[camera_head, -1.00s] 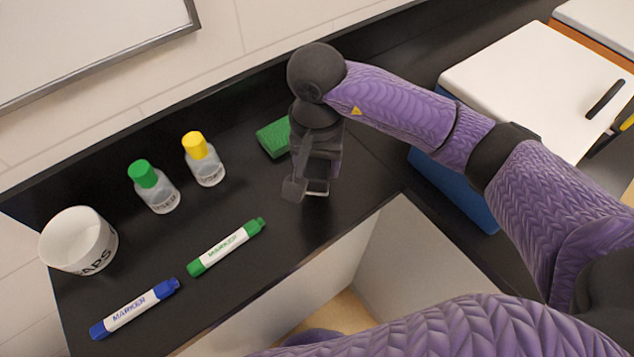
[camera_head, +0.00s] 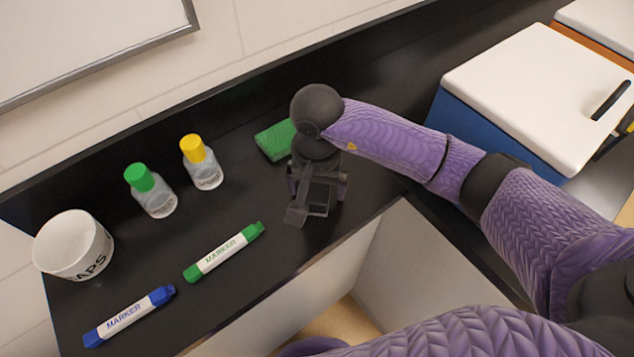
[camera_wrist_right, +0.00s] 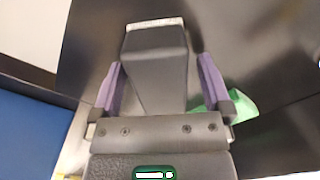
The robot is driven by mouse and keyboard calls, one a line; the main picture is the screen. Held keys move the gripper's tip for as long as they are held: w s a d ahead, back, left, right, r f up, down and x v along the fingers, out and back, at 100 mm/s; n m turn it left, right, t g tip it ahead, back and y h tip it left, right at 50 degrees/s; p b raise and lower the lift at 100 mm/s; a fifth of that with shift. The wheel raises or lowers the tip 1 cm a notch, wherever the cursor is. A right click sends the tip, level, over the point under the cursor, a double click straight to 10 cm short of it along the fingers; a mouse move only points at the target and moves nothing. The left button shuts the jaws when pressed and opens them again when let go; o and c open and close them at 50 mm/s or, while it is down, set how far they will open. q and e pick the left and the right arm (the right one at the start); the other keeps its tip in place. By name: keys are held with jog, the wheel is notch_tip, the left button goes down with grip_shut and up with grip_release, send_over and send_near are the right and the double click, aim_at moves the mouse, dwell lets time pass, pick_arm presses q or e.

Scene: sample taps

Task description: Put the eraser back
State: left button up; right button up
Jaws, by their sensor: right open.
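My right gripper (camera_head: 317,203) is over the black shelf near its front edge, with its fingers apart. In the right wrist view a dark grey block with a pale strip along its far end, which looks like the eraser (camera_wrist_right: 156,62), lies between the two purple-sided fingers (camera_wrist_right: 160,95). Gaps show on both sides of it. In the head view the gripper largely hides this block. I cannot tell whether it rests on the shelf. My left gripper is not in view.
A green sponge (camera_head: 273,140) lies just behind the right gripper. Yellow-capped (camera_head: 203,170) and green-capped (camera_head: 153,196) bottles, green (camera_head: 222,251) and blue (camera_head: 128,316) markers and a white cup (camera_head: 72,246) stand or lie to the left. A blue box with white lid (camera_head: 535,85) is at right.

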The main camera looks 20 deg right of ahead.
jog(key=shift+r, duration=0.25)
notch_tip(320, 180, up, 12)
jog(key=p, duration=0.2)
jog(key=shift+f, duration=0.15)
